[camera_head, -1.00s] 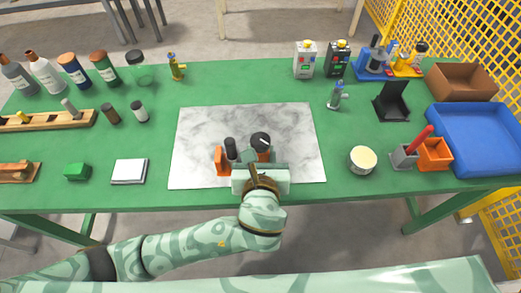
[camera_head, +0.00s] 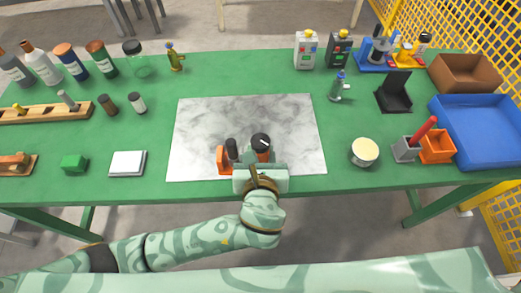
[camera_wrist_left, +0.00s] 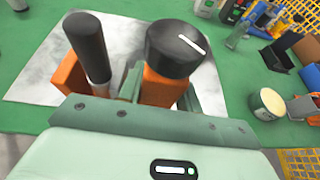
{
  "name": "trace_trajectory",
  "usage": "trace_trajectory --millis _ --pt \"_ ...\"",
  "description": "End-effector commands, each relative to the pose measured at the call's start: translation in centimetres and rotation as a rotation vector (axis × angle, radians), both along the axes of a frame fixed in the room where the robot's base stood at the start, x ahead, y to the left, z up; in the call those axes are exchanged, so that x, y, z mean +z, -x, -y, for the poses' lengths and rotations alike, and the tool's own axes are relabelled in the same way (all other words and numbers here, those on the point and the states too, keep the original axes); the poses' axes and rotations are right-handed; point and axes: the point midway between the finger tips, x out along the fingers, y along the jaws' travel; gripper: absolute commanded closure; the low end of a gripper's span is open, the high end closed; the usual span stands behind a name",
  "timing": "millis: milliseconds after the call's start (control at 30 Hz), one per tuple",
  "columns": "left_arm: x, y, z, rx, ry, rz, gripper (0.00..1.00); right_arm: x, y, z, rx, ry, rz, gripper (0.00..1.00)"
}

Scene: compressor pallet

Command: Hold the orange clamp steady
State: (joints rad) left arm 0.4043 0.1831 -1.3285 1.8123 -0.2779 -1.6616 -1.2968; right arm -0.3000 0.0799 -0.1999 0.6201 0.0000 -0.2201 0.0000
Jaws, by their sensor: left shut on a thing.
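The orange clamp (camera_head: 221,160) stands at the front of the grey marbled plate, with a black upright handle and a round black knob with a white line. In the left wrist view the clamp's orange block (camera_wrist_left: 160,88) under the knob sits between the fingers. My left gripper (camera_head: 252,163) comes from the front edge and is shut on the clamp. Its pale green fingers press either side of that block. The lower part of the clamp is hidden by the gripper. My right gripper is in neither view.
The marbled plate (camera_head: 205,118) is otherwise bare on the green table (camera_head: 215,72). A cream round tub (camera_head: 364,152) is at its right, a white block (camera_head: 128,163) at its left. A blue tray (camera_head: 478,150), orange bin (camera_head: 437,147) and several bottles stand farther out.

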Motion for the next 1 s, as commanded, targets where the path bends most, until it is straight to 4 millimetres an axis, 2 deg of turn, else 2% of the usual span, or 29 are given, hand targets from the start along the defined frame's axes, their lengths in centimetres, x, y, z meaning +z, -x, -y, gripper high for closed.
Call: trace_trajectory --millis 1000 --pt "-3.8 0.0 0.0 0.000 0.000 0.002 1.00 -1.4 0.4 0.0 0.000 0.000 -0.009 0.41"
